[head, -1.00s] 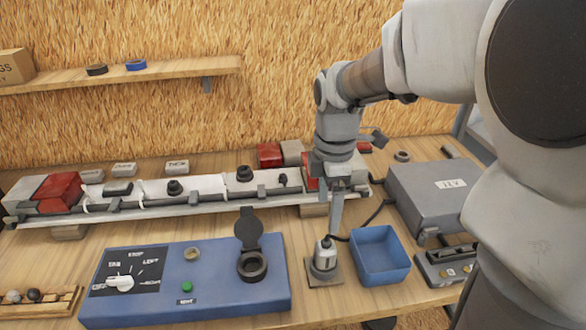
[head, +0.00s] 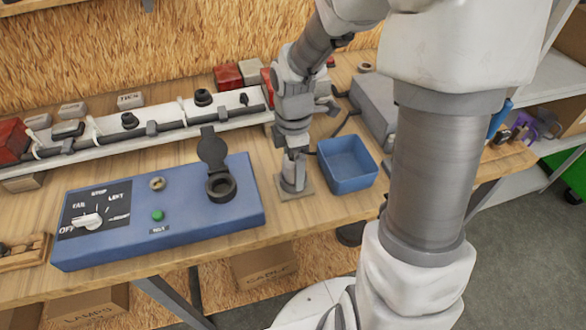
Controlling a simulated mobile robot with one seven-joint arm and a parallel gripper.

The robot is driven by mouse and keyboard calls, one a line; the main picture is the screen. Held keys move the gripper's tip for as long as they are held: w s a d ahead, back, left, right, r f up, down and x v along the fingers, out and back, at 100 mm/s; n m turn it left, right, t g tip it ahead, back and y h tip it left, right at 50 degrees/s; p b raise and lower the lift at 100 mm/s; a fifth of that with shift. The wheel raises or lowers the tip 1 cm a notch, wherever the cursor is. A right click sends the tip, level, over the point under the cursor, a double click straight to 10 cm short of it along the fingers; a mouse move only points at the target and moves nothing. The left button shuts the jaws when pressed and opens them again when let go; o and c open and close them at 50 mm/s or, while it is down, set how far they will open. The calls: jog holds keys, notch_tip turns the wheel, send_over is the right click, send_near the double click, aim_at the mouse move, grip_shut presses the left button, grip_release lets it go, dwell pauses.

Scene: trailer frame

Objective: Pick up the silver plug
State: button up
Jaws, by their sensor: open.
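The silver plug (head: 291,180) stands upright on a small square base plate (head: 305,192), between the blue control box and the blue bin. My gripper (head: 293,166) points straight down over it. The jaws are open and their tips are down at the plug's upper part, which they largely hide. I cannot tell whether the fingers touch it.
A blue control box (head: 240,212) with a knob, green button and open-lidded socket (head: 221,186) lies left of the plug. A blue open bin (head: 347,165) stands close at its right. A grey box (head: 374,112) and a long white rail (head: 165,125) are behind.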

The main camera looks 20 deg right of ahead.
jog(key=shift+c, duration=0.3)
jog(key=c, duration=0.9)
